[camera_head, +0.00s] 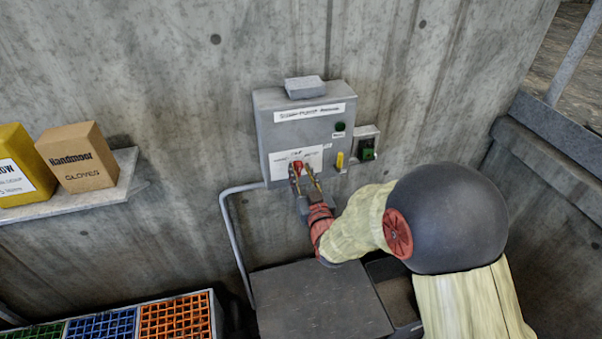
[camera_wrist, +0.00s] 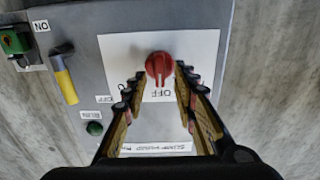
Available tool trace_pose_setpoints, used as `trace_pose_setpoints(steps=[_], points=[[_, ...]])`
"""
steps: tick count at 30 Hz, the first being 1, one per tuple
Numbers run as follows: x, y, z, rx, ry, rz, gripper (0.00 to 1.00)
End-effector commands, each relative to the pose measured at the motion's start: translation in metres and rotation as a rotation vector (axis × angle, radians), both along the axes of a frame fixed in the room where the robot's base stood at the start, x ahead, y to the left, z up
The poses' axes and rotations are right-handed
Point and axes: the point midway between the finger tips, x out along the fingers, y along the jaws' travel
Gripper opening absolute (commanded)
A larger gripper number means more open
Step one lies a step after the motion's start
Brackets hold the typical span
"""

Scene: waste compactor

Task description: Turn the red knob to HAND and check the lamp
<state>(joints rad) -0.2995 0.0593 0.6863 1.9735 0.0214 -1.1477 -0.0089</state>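The red knob (camera_head: 298,166) sits on a white label plate low on the grey control box (camera_head: 271,139). In the wrist view the box appears upside down; the knob (camera_wrist: 158,67) has its ridge about vertical, in line with the "OFF" label. My gripper (camera_head: 305,171) is open in front of the box; in the wrist view its fingertips (camera_wrist: 160,71) stand either side of the knob. I cannot tell whether they touch it. A round green lamp or button (camera_head: 340,127) at upper right of the box looks dark; it also shows in the wrist view (camera_wrist: 94,128).
A yellow lever (camera_head: 340,161) and a small side box with a green switch (camera_head: 367,150) are right of the knob. A conduit (camera_head: 235,240) runs down at left. A shelf (camera_head: 80,204) holds a glove carton (camera_head: 84,157). A dark lid (camera_head: 315,300) lies below.

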Motion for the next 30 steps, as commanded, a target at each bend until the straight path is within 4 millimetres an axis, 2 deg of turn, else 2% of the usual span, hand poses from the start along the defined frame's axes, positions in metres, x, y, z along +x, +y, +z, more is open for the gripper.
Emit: trace_pose_setpoints(steps=[2, 17, 30], points=[[-0.0001, 0.0, 0.0002, 0.0, 0.0, 0.0, 0.28], [-0.0002, -0.0001, 0.0004, 0.0, -0.001, 0.0, 0.0], [-0.0002, 0.0, 0.0002, -0.008, -0.003, 0.0, 0.0]])
